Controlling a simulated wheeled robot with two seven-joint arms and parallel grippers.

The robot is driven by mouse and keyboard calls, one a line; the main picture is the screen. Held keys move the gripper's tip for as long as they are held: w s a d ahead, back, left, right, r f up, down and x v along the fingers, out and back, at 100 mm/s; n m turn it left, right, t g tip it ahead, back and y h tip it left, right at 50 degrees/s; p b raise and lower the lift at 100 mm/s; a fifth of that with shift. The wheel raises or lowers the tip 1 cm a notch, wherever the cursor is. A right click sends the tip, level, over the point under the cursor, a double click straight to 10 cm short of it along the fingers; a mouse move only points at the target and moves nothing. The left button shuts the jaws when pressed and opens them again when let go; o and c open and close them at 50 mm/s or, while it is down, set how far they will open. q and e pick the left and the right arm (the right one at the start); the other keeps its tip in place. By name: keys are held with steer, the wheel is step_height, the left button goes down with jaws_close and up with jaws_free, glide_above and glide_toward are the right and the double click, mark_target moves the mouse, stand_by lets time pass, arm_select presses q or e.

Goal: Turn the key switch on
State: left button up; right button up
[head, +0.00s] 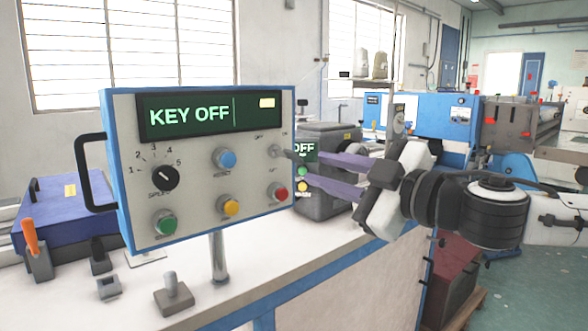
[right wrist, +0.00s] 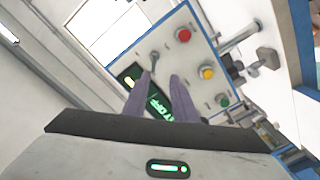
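The control box (head: 200,165) stands on a post, and its display (head: 205,115) reads "KEY OFF". The small grey key switch (head: 276,152) is at the panel's upper right, between OFF and ON labels. It also shows in the right wrist view (right wrist: 154,60). My right gripper (head: 289,165) reaches in from the right, with its two purple fingers spread apart. Its upper fingertip is close to the key; I cannot tell whether they touch. In the right wrist view the gripper (right wrist: 160,75) is open, with the key just beyond the left fingertip. My left gripper is out of view.
The panel also has a black speed knob (head: 165,178), and blue (head: 226,159), green (head: 164,223), yellow (head: 231,205) and red (head: 277,192) buttons. A toggle lever (head: 172,293) stands on the white table (head: 255,270). A grey machine (head: 330,135) stands behind the right gripper.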

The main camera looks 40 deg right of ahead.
mark_target(297, 156)
steer(key=w+p, duration=0.1)
steer(key=w, duration=0.2)
steer(key=w+p, duration=0.2)
steer(key=w, duration=0.1)
steer(key=w+r+p, duration=0.1)
steer(key=w+p, duration=0.1)
steer(key=w, duration=0.1)
steer(key=shift+w+h+p, duration=0.3)
steer(key=shift+f, duration=0.1)
jaws_close()
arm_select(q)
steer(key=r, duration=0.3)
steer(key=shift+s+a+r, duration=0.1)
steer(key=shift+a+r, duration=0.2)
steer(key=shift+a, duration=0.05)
